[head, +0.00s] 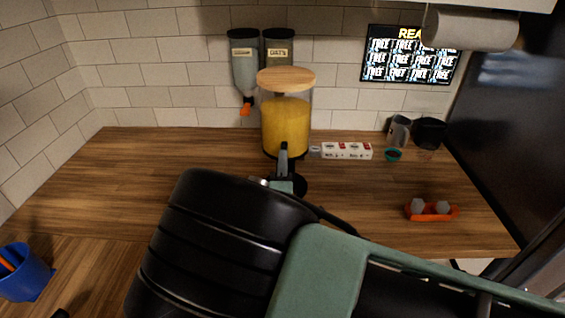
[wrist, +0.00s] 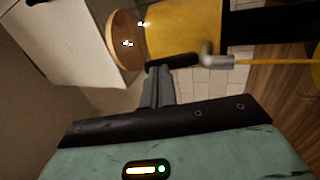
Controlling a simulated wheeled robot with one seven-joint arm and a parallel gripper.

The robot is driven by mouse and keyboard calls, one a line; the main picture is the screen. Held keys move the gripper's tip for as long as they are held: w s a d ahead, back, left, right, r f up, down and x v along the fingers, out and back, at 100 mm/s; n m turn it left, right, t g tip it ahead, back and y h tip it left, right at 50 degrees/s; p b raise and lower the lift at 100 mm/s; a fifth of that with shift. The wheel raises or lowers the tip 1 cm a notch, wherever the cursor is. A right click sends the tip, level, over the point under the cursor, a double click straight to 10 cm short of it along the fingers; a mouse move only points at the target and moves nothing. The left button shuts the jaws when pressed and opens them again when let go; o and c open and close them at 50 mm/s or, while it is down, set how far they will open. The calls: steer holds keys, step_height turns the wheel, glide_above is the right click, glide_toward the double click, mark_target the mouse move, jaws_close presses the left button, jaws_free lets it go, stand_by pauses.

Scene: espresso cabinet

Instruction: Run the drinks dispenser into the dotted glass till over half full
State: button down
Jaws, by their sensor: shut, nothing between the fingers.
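The drinks dispenser (head: 286,125) stands at the back of the counter, a clear cylinder of yellow drink under a wooden lid. In the wrist view the dispenser (wrist: 185,28) lies sideways, its metal tap (wrist: 215,61) in front. A thin yellow stream (wrist: 275,62) runs from the tap, so the tap is flowing. My gripper (head: 283,160) is shut and empty. Its fingertips (wrist: 160,72) are at the dark bar beside the tap; I cannot tell whether they press it. The dotted glass is not identifiable; a yellowish sliver at the wrist view's right edge is too cut off to tell.
Two wall-mounted hoppers (head: 244,65) hang behind the dispenser's left. A blue cup (head: 24,272) stands at lower left.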

steer(key=w+r+g+p, duration=0.1)
steer(key=g, duration=0.1)
steer(key=shift+w+r+g+p, duration=0.35)
steer(key=shift+g, duration=0.05)
stand_by(0.3)
stand_by(0.3)
